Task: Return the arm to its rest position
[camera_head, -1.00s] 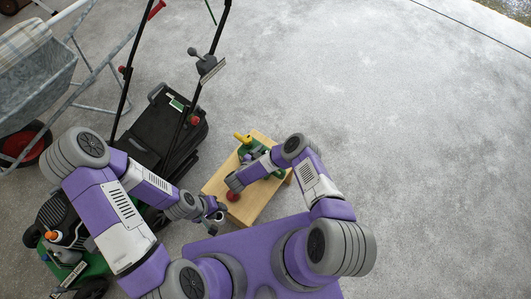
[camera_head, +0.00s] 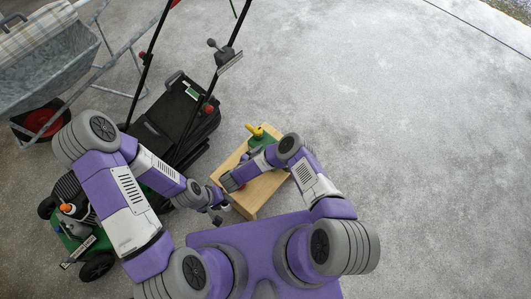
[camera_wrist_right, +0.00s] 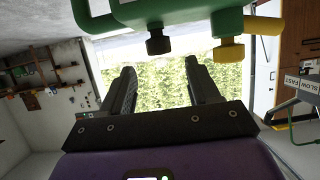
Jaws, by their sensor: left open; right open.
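My left arm comes in from the left, bent over the mower. Its gripper (camera_head: 217,207) is open and empty, close to the left front corner of the wooden stand (camera_head: 262,191). My right arm reaches over the stand, and its wrist hides part of the stand's top. In the right wrist view my right gripper (camera_wrist_right: 165,88) has its two fingers apart with nothing between them. A green object with a yellow part (camera_head: 255,131) sits on the stand behind my right forearm. In the right wrist view a green body (camera_wrist_right: 187,18) with a dark knob and a yellow knob hangs just beyond the fingers.
A green and black lawn mower (camera_head: 185,108) stands left of the stand, partly under my left arm. A grey metal wheelbarrow (camera_head: 48,62) is at the upper left. The concrete floor (camera_head: 420,150) on the right is clear.

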